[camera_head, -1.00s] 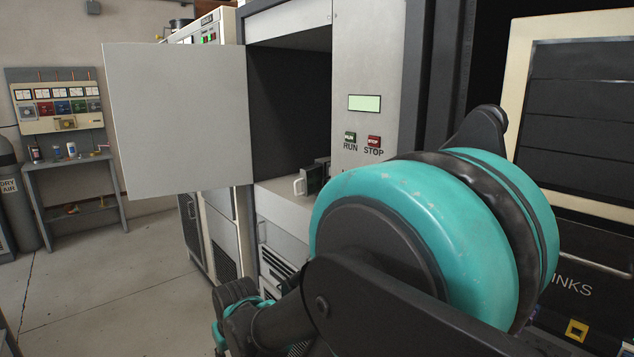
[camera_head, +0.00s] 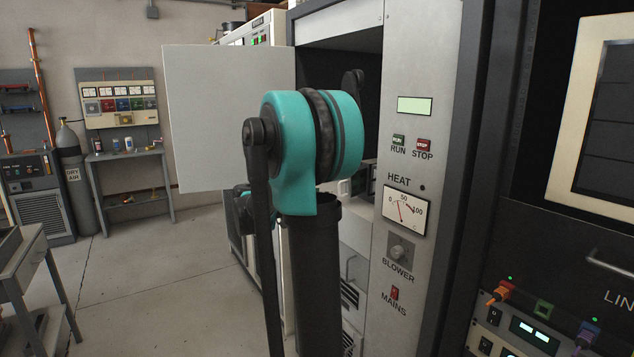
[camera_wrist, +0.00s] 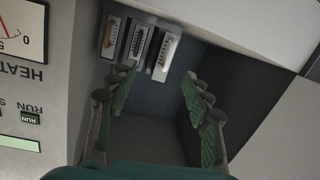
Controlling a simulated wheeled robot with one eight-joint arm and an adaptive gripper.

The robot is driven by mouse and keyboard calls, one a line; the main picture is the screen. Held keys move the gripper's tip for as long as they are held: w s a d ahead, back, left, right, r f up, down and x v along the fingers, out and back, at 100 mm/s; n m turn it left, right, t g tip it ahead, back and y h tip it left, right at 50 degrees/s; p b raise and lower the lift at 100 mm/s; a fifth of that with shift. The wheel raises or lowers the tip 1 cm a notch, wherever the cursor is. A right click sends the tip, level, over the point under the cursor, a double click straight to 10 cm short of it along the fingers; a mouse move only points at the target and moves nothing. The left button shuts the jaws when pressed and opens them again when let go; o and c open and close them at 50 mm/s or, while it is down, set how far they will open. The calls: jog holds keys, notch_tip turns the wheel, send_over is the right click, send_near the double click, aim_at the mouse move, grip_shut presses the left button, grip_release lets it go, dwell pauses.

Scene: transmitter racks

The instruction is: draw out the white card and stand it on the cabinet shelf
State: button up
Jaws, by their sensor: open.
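In the wrist view, which is upside down, several upright card fronts stand side by side in the cabinet. The card with a pale, whitish handle (camera_wrist: 167,53) is the rightmost of them and looks like the white card. My gripper (camera_wrist: 160,74) is open and empty, its green-padded fingers spread on either side of the opening. The fingertips appear in front of the cards and apart from them. In the head view my arm hides the gripper and most of the card fronts.
The open cabinet door (camera_head: 220,115) stands out to the left. The control panel (camera_head: 410,200), with a heat meter (camera_head: 406,212), borders the opening on the right. A grey cart (camera_head: 38,265) stands at the far left. The floor between is clear.

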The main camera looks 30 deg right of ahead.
notch_tip(320, 180, up, 3)
jog(key=w+m+h, duration=0.1)
jog(key=w, duration=0.1)
send_near(358, 181)
jog(key=shift+m+h, duration=0.3)
jog(key=d+r, duration=0.1)
jog(key=d, duration=0.2)
jog(key=w+d+r, duration=0.1)
jog(key=d, duration=0.2)
jog(key=d+r, duration=0.1)
jog(key=d, duration=0.2)
jog(key=shift+w+d, duration=0.1)
jog(key=shift+w, duration=0.2)
jog(key=shift+r, duration=0.1)
grip_shut()
